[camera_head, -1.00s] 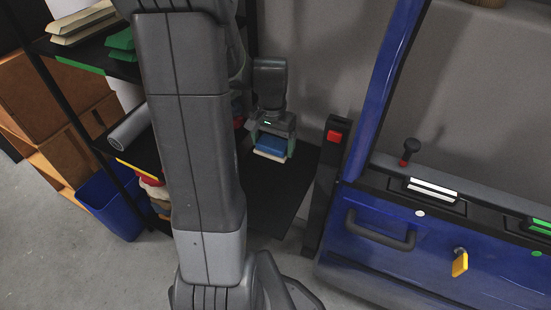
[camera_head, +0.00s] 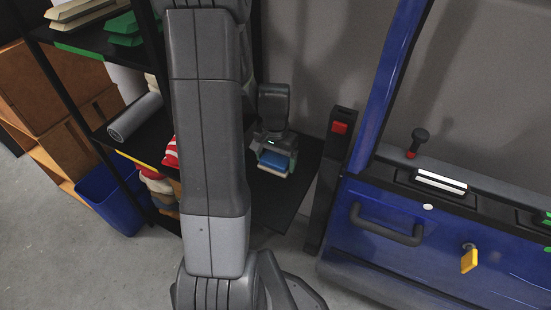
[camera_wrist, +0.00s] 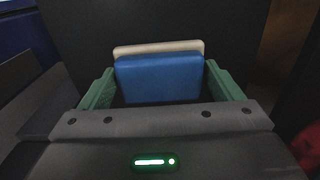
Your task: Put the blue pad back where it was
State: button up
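The blue pad (camera_head: 274,161) is between the green fingers of my gripper (camera_head: 275,155), over the low black shelf right of my arm. In the wrist view the blue pad (camera_wrist: 160,78) fills most of the space between the fingers of my gripper (camera_wrist: 161,88), one at each side edge. A cream pad (camera_wrist: 158,47) shows just beyond it, and as a pale strip (camera_head: 272,171) below it in the head view. I cannot tell whether the cream pad touches the fingers or the shelf.
The low black shelf (camera_head: 285,205) is bare around the pads. Cream pads (camera_head: 80,9) and green pads (camera_head: 124,30) lie on the upper left shelf. A blue bin (camera_head: 110,200) is lower left.

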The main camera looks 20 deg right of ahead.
aim_at(276, 159)
jog(key=shift+o, duration=1.3)
jog(key=shift+r, duration=0.1)
notch_tip(276, 159, up, 12)
jog(key=p, duration=0.3)
